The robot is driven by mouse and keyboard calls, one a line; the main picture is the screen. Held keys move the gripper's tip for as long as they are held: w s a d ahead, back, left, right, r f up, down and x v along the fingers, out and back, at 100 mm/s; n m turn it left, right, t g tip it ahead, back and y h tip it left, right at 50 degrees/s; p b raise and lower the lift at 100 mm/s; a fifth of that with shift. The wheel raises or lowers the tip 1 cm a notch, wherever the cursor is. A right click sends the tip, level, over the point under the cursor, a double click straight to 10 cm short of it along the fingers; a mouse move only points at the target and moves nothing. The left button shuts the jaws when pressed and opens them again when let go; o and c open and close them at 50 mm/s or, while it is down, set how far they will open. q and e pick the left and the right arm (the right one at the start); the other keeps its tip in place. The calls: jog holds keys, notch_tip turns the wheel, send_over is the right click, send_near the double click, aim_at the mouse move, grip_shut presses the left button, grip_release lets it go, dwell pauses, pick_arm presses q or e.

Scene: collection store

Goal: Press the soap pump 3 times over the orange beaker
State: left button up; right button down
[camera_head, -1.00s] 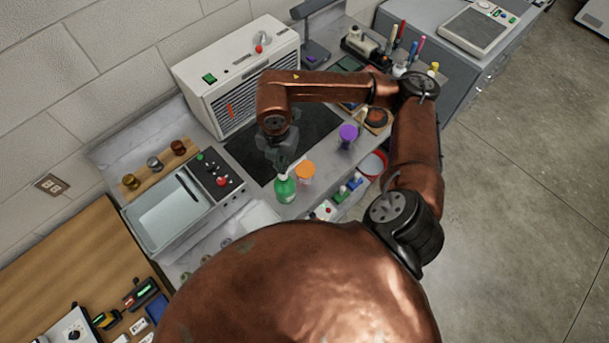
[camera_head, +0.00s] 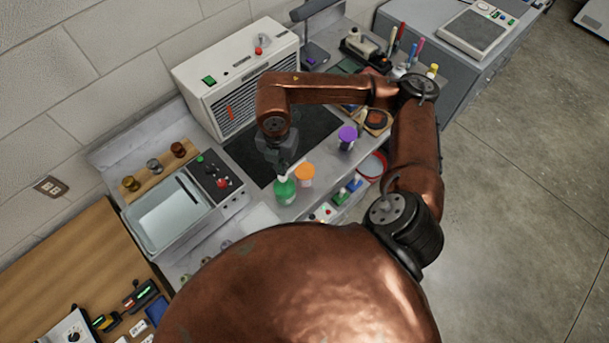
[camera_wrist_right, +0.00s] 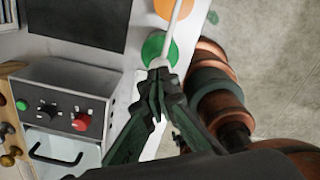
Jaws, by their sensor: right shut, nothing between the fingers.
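The green soap bottle (camera_head: 285,190) stands upright on the grey bench, with its pump top partly hidden behind my right gripper (camera_head: 283,170). The orange beaker (camera_head: 305,173) stands just to its right, close beside it. My right gripper is shut and empty, directly above the bottle at the pump. In the right wrist view the shut fingertips (camera_wrist_right: 158,72) are over the green bottle (camera_wrist_right: 160,48), and the white pump spout (camera_wrist_right: 176,20) points toward the orange beaker (camera_wrist_right: 168,6). I cannot tell if the fingertips touch the pump head. My left gripper is not in view.
A purple-topped container (camera_head: 347,135) stands right of the beaker. A water bath with a control panel (camera_head: 215,180) is to the left. A dark mat (camera_head: 250,150) lies behind, before a white heater-like box (camera_head: 240,75). A red-rimmed bowl (camera_head: 373,165) is further right.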

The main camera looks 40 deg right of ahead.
jog(key=shift+f, duration=0.15)
jog(key=shift+f+b, duration=1.5)
jog(key=shift+f, duration=0.1)
jog(key=shift+r, duration=0.1)
jog(key=shift+r+p, duration=0.85)
jog(key=shift+r, duration=0.75)
jog(key=shift+f, duration=0.2)
